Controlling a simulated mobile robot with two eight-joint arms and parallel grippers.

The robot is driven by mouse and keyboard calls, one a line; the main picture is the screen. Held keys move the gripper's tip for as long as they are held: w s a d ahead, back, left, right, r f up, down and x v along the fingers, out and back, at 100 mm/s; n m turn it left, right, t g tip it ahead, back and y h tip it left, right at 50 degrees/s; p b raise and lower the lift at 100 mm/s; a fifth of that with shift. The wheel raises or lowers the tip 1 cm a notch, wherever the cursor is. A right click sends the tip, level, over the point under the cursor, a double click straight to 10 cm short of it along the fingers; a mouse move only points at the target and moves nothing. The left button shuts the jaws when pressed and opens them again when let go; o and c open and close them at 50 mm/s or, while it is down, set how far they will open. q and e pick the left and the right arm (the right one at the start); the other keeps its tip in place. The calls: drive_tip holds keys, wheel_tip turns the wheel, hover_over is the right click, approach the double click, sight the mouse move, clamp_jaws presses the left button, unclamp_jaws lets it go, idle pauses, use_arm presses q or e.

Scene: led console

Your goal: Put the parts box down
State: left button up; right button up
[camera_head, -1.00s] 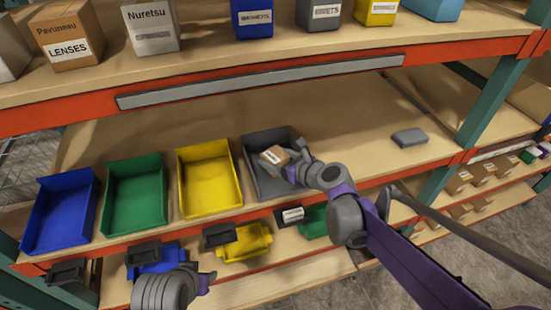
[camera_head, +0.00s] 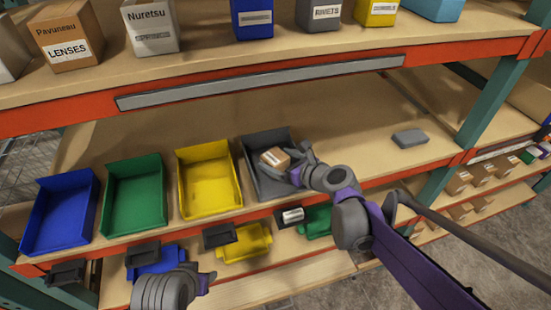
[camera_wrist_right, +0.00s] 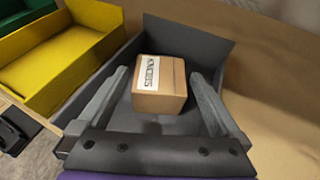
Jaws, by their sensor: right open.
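The parts box (camera_head: 275,158) is a small brown carton with a white label. It sits inside the grey bin (camera_head: 252,152) on the middle shelf. In the right wrist view the carton (camera_wrist_right: 158,86) rests in the grey bin (camera_wrist_right: 185,35), between the two fingers with gaps on both sides. My right gripper (camera_head: 290,164) is open around it and reaches in over the bin's right side; its fingers also show in the right wrist view (camera_wrist_right: 155,105). My left gripper (camera_head: 205,281) is low at the front left; its jaws are not clear.
A yellow bin (camera_head: 210,180), a green bin (camera_head: 136,196) and a blue bin (camera_head: 60,210) stand in a row left of the grey bin. A flat grey block (camera_head: 409,138) lies to the right on the shelf. The shelf between is clear. Labelled boxes stand on the shelf above.

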drive_tip(key=v, duration=1)
drive_tip(key=shift+s+d+r, duration=0.1)
drive_tip(key=shift+s+d, duration=0.05)
drive_tip(key=shift+s, duration=0.1)
drive_tip(key=s+d+f+n+g+h, duration=0.2)
drive_tip(key=s+d+f+n+h, duration=0.2)
drive_tip(key=s+f+n, duration=0.3)
drive_tip(key=s+d+f+n+g+h, duration=0.2)
drive_tip(key=s+d+f+n+h, duration=0.2)
drive_tip(key=s+n, duration=0.9)
drive_tip(key=shift+s+d+f+n+g+h, duration=0.3)
drive_tip(key=shift+d+f+n, duration=1.25)
drive_tip(key=shift+n, duration=2.35)
drive_tip(key=shift+w+r, duration=0.1)
